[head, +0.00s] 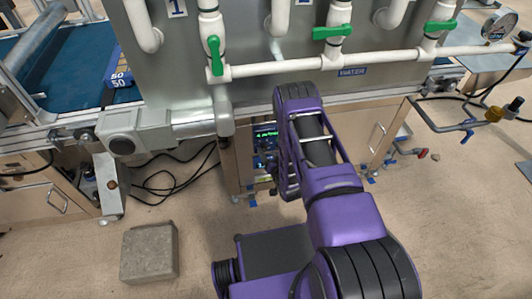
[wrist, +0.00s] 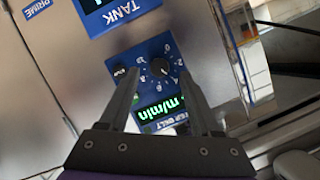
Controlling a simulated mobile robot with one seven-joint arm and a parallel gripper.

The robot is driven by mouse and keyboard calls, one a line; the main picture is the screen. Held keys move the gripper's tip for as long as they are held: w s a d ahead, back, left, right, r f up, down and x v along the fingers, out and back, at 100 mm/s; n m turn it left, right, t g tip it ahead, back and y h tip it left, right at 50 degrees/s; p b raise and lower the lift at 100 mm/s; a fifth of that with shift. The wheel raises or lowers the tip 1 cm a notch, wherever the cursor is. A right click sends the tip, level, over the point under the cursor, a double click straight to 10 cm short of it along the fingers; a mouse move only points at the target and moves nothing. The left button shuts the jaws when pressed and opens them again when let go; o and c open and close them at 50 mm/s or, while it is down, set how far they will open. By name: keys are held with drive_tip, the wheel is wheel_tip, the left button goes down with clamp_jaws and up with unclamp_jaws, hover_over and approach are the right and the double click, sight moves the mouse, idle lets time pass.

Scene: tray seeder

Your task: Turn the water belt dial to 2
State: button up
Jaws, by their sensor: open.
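The water belt dial (wrist: 159,67) is a round black knob on a blue panel (wrist: 146,52) with white numbers around it, in the wrist view. Which number it points to is too small to tell. My gripper (wrist: 158,76) is open, with one finger on each side of the dial in the picture. Contact with the dial cannot be told. A lit green m/min display (wrist: 160,109) is on the same panel, partly behind the fingers.
White pipes (head: 275,69) with green valve handles (head: 214,55) cross above my arm. A concrete block (head: 149,252) lies on the floor, with black cables behind it.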

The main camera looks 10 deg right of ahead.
sight(264, 148)
drive_tip(key=shift+x, duration=1.35)
clamp_jaws()
